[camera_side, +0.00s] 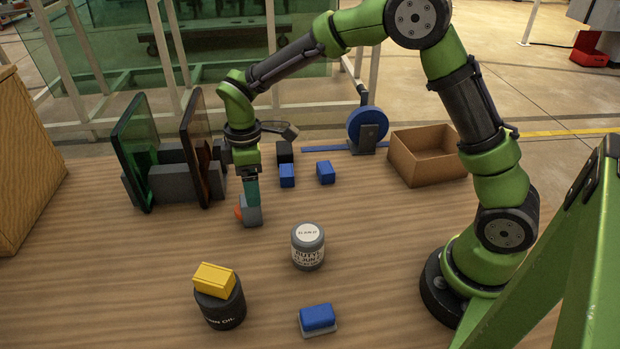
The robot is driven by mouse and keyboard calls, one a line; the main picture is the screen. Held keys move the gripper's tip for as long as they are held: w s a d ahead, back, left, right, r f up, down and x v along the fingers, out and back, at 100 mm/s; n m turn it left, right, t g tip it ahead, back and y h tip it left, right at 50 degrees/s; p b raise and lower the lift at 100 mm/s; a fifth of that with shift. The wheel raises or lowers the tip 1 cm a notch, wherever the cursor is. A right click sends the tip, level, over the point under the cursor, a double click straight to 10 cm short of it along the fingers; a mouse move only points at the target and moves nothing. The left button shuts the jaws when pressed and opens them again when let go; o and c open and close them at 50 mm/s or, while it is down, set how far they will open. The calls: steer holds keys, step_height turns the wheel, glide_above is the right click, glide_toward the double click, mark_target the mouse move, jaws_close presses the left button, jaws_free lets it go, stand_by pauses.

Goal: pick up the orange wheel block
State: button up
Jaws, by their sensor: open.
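The orange wheel block (239,212) is on the wooden table at the left middle, in front of the dark upright panels. Only a small orange part of it shows, beside a grey piece (252,217); I cannot tell whether the two are one object. My gripper (252,203) points straight down right at them, with its teal fingers over the grey piece. The gripper is open. The fingers hide part of the block, and I cannot tell whether they touch it.
A grey-lidded can (308,255) stands to the right. A yellow block (214,279) sits on a dark can (224,308) in front. Blue blocks (326,172) lie behind, near a blue wheel (367,127) and an open cardboard box (428,160). Rack panels (135,155) stand close left.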

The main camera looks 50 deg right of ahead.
mark_target(254, 209)
step_height(254, 209, down, 8)
steer(key=shift+w+a+f, duration=0.1)
steer(key=c, duration=1.1)
